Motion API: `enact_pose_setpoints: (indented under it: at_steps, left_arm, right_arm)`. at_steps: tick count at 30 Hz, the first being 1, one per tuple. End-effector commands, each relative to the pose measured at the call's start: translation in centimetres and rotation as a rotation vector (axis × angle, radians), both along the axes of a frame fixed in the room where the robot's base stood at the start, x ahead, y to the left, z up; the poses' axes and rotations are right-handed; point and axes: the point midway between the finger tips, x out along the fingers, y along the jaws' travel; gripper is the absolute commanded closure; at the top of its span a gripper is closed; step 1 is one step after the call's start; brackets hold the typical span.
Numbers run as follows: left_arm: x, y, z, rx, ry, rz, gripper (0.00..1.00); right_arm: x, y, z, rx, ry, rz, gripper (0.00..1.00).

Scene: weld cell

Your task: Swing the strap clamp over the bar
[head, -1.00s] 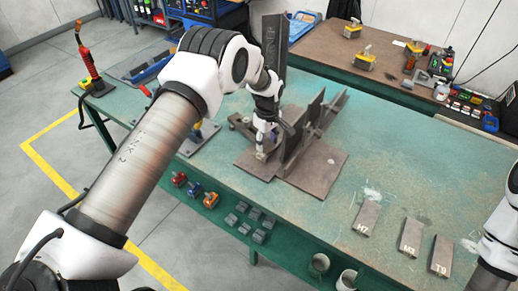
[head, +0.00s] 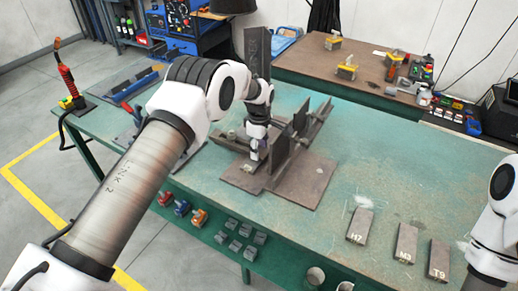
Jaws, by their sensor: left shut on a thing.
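A brown steel fixture plate (head: 310,187) lies on the green table, with upright plates (head: 301,116) and a long slanting bar (head: 318,122) standing on it. My left gripper (head: 255,158) points down at the left part of the fixture, just left of the bar. It is shut on a small part that its fingers mostly hide. I take this to be the strap clamp's end, but its shape and angle are too small to tell. My right arm shows at the right edge; its gripper is out of the picture.
A tall dark steel column (head: 257,52) stands behind my left gripper. Labelled steel blocks (head: 405,243) lie at the front right. The table's right middle (head: 400,165) is clear.

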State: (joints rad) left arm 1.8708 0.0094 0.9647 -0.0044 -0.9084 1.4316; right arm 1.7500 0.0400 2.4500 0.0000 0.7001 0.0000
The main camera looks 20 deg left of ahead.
Motion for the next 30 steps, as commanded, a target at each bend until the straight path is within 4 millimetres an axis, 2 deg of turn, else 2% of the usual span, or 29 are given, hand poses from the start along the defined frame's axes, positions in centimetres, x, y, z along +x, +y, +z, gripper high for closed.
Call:
enact_pose_setpoints:
  at_steps: [1,2,3,12,15,20,27,30]
  left_arm:
    - [0.0,0.0,-0.1,-0.002,-0.001,0.006,1.0]
    - [0.0,0.0,-0.1,-0.002,-0.001,0.005,0.42]
    - [0.0,0.0,-0.1,-0.002,-0.002,0.005,0.28]
    - [0.1,0.0,0.1,-0.001,-0.002,0.002,0.27]
    - [0.1,0.0,0.7,-0.001,-0.003,0.002,0.27]
    - [0.2,0.0,3.9,-0.001,-0.006,0.002,0.27]
    - [0.2,0.0,9.8,-0.002,-0.004,0.003,0.27]
    - [0.1,0.0,11.2,-0.001,-0.002,0.003,0.27]
  right_arm:
    - [0.0,0.0,0.0,0.0,0.0,0.0,0.6]
    - [0.0,0.0,0.0,0.0,0.0,0.0,0.6]
    - [0.0,0.0,0.0,0.0,0.0,0.0,0.6]
    - [0.0,0.0,0.0,0.0,0.0,0.0,0.6]
    - [0.0,0.0,0.0,0.0,0.0,0.0,0.6]
    - [0.0,0.0,0.0,0.0,0.0,0.0,0.6]
    - [0.0,0.0,0.0,0.0,0.0,0.0,0.6]
    - [0.0,0.0,0.0,0.0,0.0,0.0,0.6]
